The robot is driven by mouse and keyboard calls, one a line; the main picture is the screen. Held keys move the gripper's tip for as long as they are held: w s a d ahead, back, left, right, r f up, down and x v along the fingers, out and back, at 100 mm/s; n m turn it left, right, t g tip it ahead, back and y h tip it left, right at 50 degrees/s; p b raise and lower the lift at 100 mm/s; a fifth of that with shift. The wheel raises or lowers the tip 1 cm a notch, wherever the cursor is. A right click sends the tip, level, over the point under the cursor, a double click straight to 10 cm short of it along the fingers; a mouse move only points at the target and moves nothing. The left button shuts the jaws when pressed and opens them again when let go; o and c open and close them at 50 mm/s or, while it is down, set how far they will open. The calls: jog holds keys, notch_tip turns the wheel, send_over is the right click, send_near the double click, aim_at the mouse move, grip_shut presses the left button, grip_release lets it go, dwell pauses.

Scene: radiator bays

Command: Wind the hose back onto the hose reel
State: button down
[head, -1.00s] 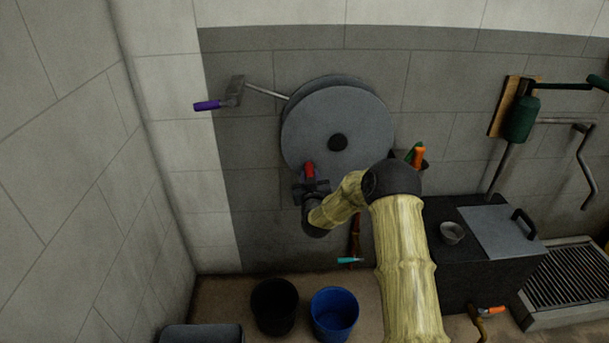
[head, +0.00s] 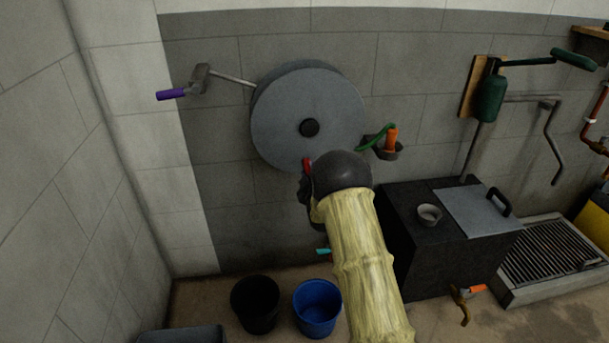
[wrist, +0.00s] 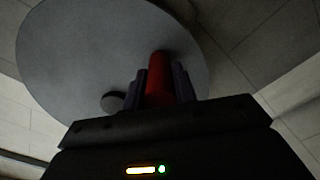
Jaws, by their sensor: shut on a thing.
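My gripper (wrist: 159,88) is shut on this red grip (wrist: 158,72), with a dark finger on each side in the wrist view. In the head view my arm hides most of the gripper. A small teal piece (head: 323,251) shows low beside my arm, below the reel. The hose itself is hidden behind my arm.
A purple-handled lever (head: 172,94) sits left of the reel. A wall cup (head: 389,152) with an orange-and-green item is to its right. A black bucket (head: 255,304) and a blue bucket (head: 317,308) stand below. A dark cabinet (head: 440,255) stands right of my arm.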

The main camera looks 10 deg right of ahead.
jog(key=shift+d, duration=0.15)
jog(key=c, duration=1.1)
grip_release()
jog(key=s+p, duration=0.1)
jog(key=s, duration=1.6)
jog(key=shift+s, duration=0.2)
jog(key=shift+d, duration=0.1)
